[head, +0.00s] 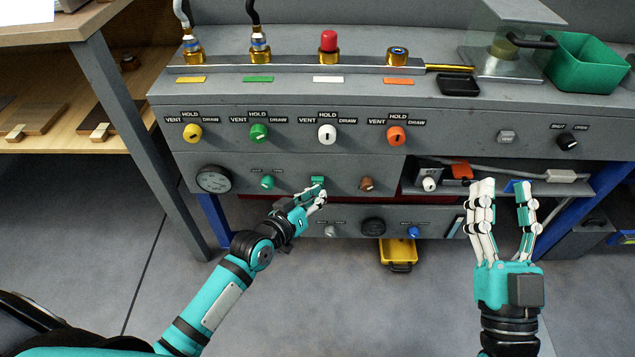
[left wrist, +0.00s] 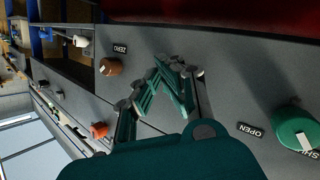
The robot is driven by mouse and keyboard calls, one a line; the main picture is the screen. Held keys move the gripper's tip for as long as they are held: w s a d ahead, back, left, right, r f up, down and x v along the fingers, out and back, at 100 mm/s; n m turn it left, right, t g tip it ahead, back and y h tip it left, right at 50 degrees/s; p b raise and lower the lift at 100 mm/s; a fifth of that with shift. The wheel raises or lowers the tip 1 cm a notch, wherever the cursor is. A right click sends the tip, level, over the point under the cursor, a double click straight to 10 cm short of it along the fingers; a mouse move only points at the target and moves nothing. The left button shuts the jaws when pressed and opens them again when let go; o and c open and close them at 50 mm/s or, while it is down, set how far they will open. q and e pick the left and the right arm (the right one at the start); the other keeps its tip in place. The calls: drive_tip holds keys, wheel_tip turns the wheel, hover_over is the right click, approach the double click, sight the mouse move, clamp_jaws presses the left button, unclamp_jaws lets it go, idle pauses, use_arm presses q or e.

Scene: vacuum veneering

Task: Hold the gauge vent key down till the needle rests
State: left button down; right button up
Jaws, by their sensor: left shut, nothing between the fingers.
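A small green key (head: 317,181) is on the same panel, between a green knob (head: 267,181) and a brown knob (head: 366,183). My left gripper (head: 319,192) is shut and empty, its fingertips at the green key. In the left wrist view my left fingertips (left wrist: 170,66) meet near the panel and hide the key, so I cannot tell whether it is pressed. My right gripper (head: 505,186) is open and empty at the right.
Yellow, green, white and orange knobs (head: 327,134) line the upper panel. The brown knob (left wrist: 110,66), labelled ZERO, and the green OPEN/SHUT knob (left wrist: 296,131) flank my left fingers. The floor in front is clear.

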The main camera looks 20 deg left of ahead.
use_arm(q)
drive_tip(key=shift+w+a, duration=0.1)
drive_tip(key=shift+w, duration=0.3)
idle(1.9)
drive_tip(key=shift+s, duration=0.1)
use_arm(e)
drive_tip(key=shift+w, duration=0.1)
idle(4.6)
use_arm(q)
drive_tip(key=shift+s+d+p, duration=0.25)
drive_tip(key=shift+s+p, duration=0.35)
drive_tip(key=shift+s, duration=0.15)
use_arm(e)
drive_tip(key=shift+w+d+f+g+h, duration=0.1)
drive_tip(key=shift+w+f+g+h, duration=0.15)
drive_tip(key=shift+f+g, duration=0.45)
drive_tip(key=shift+w+f+g+h, duration=0.15)
drive_tip(key=shift+w+f+g, duration=0.2)
drive_tip(key=shift+f, duration=0.6)
drive_tip(key=shift+w+d+f+g+h, duration=0.1)
drive_tip(key=shift+w+f+g+h, duration=0.1)
drive_tip(key=shift+f+g, duration=0.5)
